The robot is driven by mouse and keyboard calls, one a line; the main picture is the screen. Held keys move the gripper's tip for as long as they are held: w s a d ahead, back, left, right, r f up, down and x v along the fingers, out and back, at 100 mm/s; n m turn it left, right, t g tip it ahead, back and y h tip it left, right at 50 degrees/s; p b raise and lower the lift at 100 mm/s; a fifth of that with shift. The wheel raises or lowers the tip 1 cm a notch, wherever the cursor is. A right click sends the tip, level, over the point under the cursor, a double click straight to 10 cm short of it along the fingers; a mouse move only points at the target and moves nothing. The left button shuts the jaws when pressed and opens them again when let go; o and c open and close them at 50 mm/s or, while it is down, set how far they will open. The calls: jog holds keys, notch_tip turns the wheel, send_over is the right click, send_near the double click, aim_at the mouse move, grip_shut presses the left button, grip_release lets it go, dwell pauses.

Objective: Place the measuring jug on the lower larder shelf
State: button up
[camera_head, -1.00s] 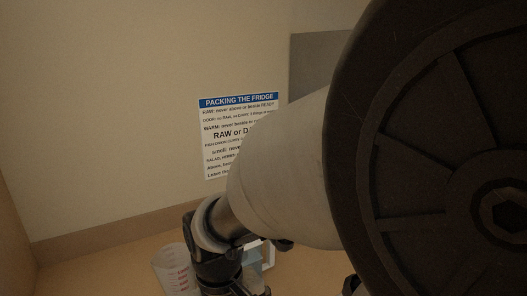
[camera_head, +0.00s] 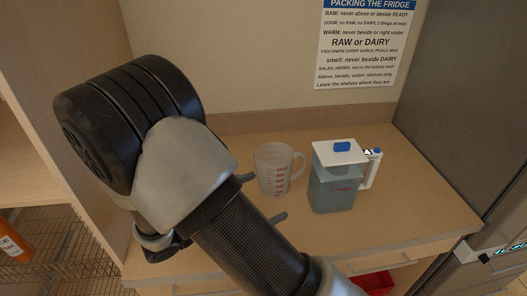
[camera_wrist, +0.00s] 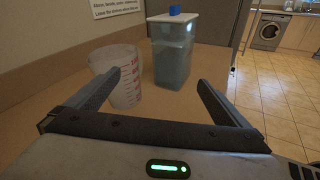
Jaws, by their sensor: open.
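The measuring jug (camera_head: 270,172) is clear with red markings and a handle on its right. It stands upright on the wooden counter, and it also shows in the wrist view (camera_wrist: 127,91). My gripper (camera_wrist: 159,79) is open and empty. In the wrist view its left finger overlaps the jug's front; the right finger is well to the jug's right. In the head view the fingers (camera_head: 263,197) are close to the jug's near side; contact cannot be told. Wooden and wire shelves (camera_head: 60,232) show at the far left; which is the lower larder shelf is unclear.
A blue-grey pitcher (camera_head: 335,190) with a white lid and handle stands just right of the jug. A wooden side panel (camera_head: 70,110) separates the counter from the left shelves. An orange bottle (camera_head: 14,243) lies on the wire shelf. A grey tall door (camera_head: 470,90) is at right.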

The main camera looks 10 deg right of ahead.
aim_at(266, 176)
jog(key=a+f+n+t, duration=0.1)
jog(key=a, duration=0.1)
jog(key=w+a+f+n+t, duration=0.1)
jog(key=a+f+n+t, duration=0.1)
jog(key=w+a+f+n+t+y, duration=0.1)
jog(key=a+n+t, duration=0.1)
jog(key=shift+w+f, duration=0.2)
jog(key=shift+f, duration=0.05)
jog(key=p+x, duration=0.1)
jog(key=x, duration=1)
jog(key=shift+w+d, duration=0.2)
jog(key=shift+w, duration=0.05)
jog(key=x, duration=0.2)
jog(key=r+p+x, duration=0.1)
jog(key=x, duration=0.2)
jog(key=shift+w+r, duration=0.15)
jog(key=shift+w, duration=0.2)
jog(key=c, duration=1.2)
jog(key=shift+o, duration=0.2)
jog(key=shift+r, duration=0.1)
